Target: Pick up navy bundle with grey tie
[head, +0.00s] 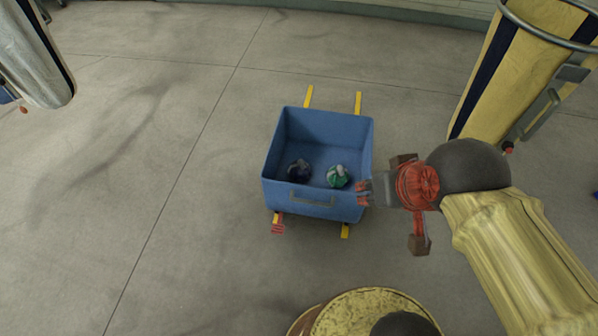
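A dark navy bundle (299,171) lies inside the blue bin (318,208), on its floor at the left, near the front wall. Its tie is too small and dark to make out clearly. My gripper (412,204) is to the right of the bin, outside its right wall, with red linkages and brown finger pads spread wide apart. It is open and nothing shows between the pads. A grey and red part of my gripper reaches left to the bin's right wall in the picture; I cannot tell whether it touches.
A green bundle with a whitish tie (337,176) lies in the bin, right of the navy one. Yellow strips stick out under the bin. A yellow and navy hanging bag (485,85) stands right, a pale one (35,55) at left. The floor on the left is clear.

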